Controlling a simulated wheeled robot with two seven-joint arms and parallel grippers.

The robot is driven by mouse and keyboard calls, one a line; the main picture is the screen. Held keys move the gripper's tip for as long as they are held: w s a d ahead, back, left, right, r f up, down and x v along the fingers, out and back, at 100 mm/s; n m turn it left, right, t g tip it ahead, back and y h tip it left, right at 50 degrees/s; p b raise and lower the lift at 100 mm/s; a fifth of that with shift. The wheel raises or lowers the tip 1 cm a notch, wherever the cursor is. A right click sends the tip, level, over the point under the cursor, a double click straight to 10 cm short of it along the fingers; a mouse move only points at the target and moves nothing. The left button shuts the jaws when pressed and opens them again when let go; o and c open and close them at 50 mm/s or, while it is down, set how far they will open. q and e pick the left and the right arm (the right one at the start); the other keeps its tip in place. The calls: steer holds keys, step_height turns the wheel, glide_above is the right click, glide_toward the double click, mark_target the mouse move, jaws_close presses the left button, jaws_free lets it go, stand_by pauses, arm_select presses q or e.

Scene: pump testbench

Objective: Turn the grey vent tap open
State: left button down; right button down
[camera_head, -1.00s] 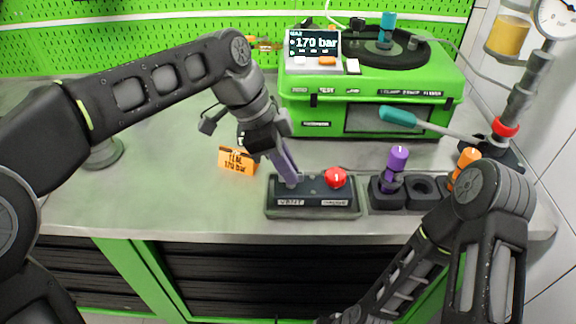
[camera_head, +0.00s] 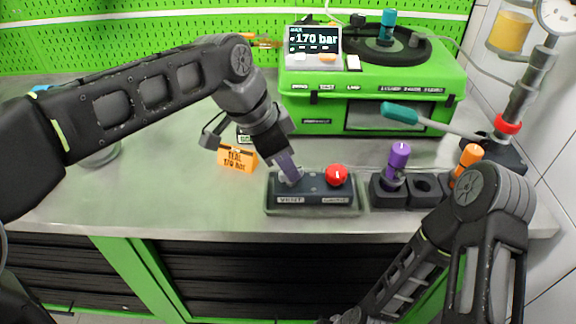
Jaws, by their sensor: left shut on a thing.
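The grey vent tap (camera_head: 290,177) sits on the left of a dark block (camera_head: 312,200), above a label reading VENT. My left gripper (camera_head: 287,170) points down onto this tap and is shut on it; its fingers hide much of the tap. How far the tap is turned cannot be told. A red knob (camera_head: 337,175) stands on the right of the same block, apart from the gripper. My right arm comes up at the lower right; its gripper is not in view.
A green test unit (camera_head: 372,90) with a display (camera_head: 313,42) reading 170 bar stands behind. A lever with a teal handle (camera_head: 400,113) reaches over its front. An orange card (camera_head: 237,158) stands left of the block. Purple (camera_head: 398,155) and orange (camera_head: 470,156) handled pieces stand right.

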arm_select(q)
steer(key=n+t, duration=0.1)
steer(key=n, duration=0.2)
steer(key=shift+s+n+y, duration=0.15)
steer(key=shift+n+y, duration=0.15)
steer(key=shift+n, duration=0.1)
steer(key=n+t+y+b, duration=0.1)
steer(key=n, duration=0.2)
steer(key=shift+d, duration=0.15)
steer(key=n+y, duration=0.1)
steer(key=n, duration=0.3)
steer(key=shift+d+t, duration=0.1)
steer(key=shift+t, duration=0.3)
steer(key=shift+n+y+b, duration=0.3)
steer(key=shift+n+y, duration=0.5)
steer(key=shift+n, duration=0.7)
steer(key=c, duration=1.5)
jaws_free()
steer(key=shift+o, duration=0.2)
